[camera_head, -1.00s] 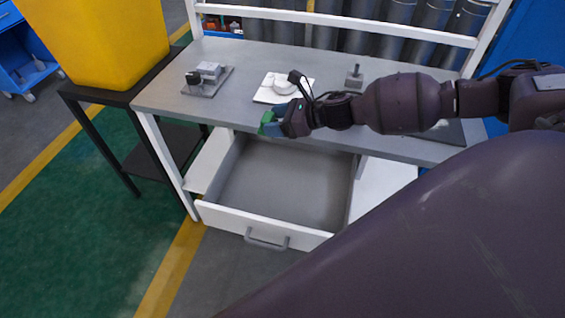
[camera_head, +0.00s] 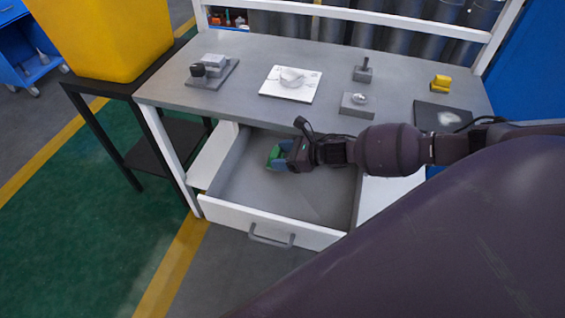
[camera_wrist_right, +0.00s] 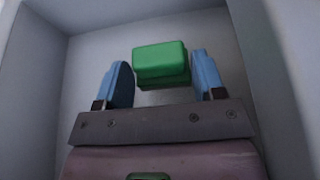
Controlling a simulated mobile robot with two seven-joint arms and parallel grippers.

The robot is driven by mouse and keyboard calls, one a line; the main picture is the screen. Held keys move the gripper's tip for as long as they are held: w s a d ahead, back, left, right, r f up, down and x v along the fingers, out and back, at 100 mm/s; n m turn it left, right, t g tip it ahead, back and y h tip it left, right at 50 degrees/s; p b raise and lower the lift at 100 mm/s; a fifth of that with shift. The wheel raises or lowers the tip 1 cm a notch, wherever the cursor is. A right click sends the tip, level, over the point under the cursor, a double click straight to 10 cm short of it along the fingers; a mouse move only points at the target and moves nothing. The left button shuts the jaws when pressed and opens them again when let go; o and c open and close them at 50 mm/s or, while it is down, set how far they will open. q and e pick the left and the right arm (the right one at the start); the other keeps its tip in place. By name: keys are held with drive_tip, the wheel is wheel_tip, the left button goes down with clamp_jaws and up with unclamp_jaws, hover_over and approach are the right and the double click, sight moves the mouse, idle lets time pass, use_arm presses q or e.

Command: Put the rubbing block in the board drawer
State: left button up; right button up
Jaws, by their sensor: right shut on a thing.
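The rubbing block is a small green block (camera_head: 272,156), seen just at the left end of my right gripper (camera_head: 279,158). In the right wrist view the green block (camera_wrist_right: 160,60) sits between the two blue fingers of the gripper (camera_wrist_right: 163,77). The gripper is shut on it. The board drawer (camera_head: 225,214) is pulled open under the table, with a grey inside and a white front. Gripper and block are over the drawer's opening, toward its back, with grey walls around them in the wrist view. Whether the block touches the floor cannot be told. My left gripper is not in view.
The grey tabletop (camera_head: 240,105) above the drawer holds a grey fixture (camera_head: 212,75), a white plate with a round part (camera_head: 288,94), grey blocks (camera_head: 357,104) and a yellow piece (camera_head: 441,82). A yellow bin (camera_head: 105,35) stands at left. The drawer floor looks clear.

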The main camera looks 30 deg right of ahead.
wheel_tip(320, 180, down, 3)
drive_tip(key=shift+r, duration=0.1)
drive_tip(key=shift+f, duration=0.3)
drive_tip(key=shift+f+b, duration=0.1)
drive_tip(key=shift+b, duration=0.2)
drive_tip(key=o, duration=0.5)
drive_tip(key=shift+f, duration=0.1)
drive_tip(key=o, duration=0.5)
